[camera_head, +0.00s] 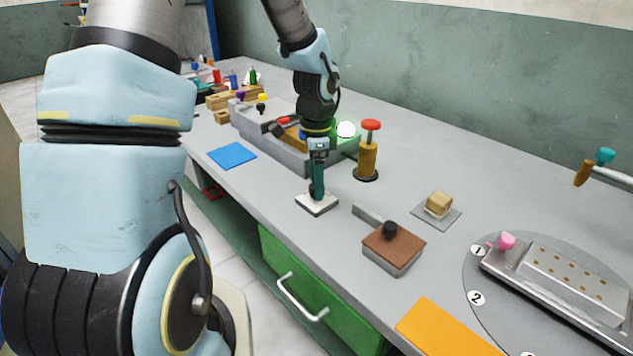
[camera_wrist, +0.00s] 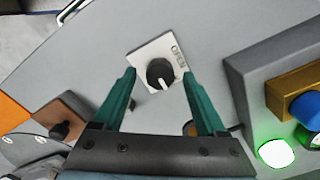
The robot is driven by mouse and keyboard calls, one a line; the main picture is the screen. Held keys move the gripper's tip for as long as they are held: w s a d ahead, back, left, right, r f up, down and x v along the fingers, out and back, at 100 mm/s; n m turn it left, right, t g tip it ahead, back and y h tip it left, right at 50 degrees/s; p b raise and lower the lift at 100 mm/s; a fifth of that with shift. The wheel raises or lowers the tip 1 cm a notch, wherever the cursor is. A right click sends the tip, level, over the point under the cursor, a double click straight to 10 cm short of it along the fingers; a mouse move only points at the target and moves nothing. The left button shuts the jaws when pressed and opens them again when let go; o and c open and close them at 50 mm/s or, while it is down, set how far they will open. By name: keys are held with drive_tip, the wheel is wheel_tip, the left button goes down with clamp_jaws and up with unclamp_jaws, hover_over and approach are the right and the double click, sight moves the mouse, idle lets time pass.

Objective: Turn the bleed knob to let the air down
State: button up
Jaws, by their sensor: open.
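The bleed knob (camera_wrist: 160,73) is round and black with a white pointer line, on a white square plate (camera_wrist: 140,58) marked OPEN. In the wrist view the pointer is toward the bottom, slightly right, away from the lettering. In the head view the plate (camera_head: 316,206) lies near the bench's front edge. My gripper (camera_head: 317,190) points down over it and mostly hides the knob there. In the wrist view my gripper (camera_wrist: 160,76) is open, with one green finger on each side of the knob and a gap to each. I cannot tell the fingertips' exact height.
A lit green-white lamp (camera_head: 346,130) and a red-topped brass post (camera_head: 367,155) stand behind my gripper. A grey trough (camera_head: 290,156) is to the left. A brown-topped block with a black knob (camera_head: 393,248) is close on the right. A green drawer (camera_head: 300,290) is below the bench edge.

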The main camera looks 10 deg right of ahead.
drive_tip(key=shift+f, duration=0.65)
clamp_jaws()
